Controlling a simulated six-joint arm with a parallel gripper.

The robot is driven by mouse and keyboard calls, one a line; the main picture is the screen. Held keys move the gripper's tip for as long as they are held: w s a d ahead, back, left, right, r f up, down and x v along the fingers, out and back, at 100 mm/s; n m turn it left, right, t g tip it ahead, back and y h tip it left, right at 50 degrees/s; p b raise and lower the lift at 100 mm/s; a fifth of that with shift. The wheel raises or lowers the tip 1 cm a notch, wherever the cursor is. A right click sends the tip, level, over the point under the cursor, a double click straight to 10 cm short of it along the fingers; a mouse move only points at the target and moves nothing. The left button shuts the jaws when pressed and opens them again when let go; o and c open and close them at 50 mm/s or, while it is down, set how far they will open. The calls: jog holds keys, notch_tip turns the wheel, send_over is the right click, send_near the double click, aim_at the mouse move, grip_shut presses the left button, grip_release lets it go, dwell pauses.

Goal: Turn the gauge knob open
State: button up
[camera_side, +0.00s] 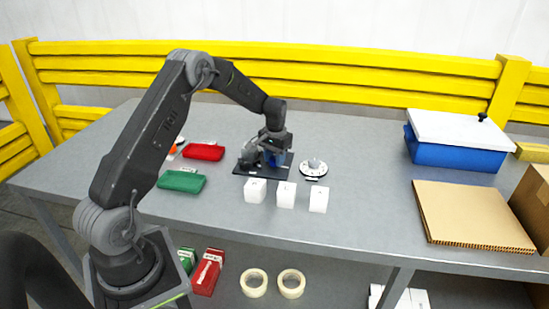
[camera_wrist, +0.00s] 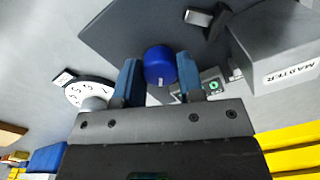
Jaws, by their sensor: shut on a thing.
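A round blue knob (camera_wrist: 160,64) stands on a dark plate (camera_wrist: 118,28), which lies on the table in the side view (camera_side: 240,170). My gripper (camera_wrist: 158,72) has its two blue fingers on either side of the knob and is shut on it. In the side view, my gripper (camera_side: 276,153) reaches down over the plate and mostly hides the knob. I cannot read the knob's turn angle. A small panel with a green mark (camera_wrist: 186,88) sits beside the right finger.
A grey block marked MASTER (camera_wrist: 275,55) stands on the plate. A white numbered dial (camera_side: 314,168) lies right of it. White blocks (camera_side: 286,195) stand in front. Green (camera_side: 181,181) and red (camera_side: 204,152) cases lie left. Cardboard (camera_side: 470,213) and a blue bin (camera_side: 455,155) are right.

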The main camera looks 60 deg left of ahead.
jog(key=n, duration=0.6)
jog(key=shift+r, duration=0.1)
dwell(0.5)
jog(key=o, duration=0.9)
jog(key=r, duration=1.3)
jog(key=shift+w+d+r, duration=0.1)
jog(key=shift+w+r, duration=0.1)
jog(key=shift+r, duration=0.2)
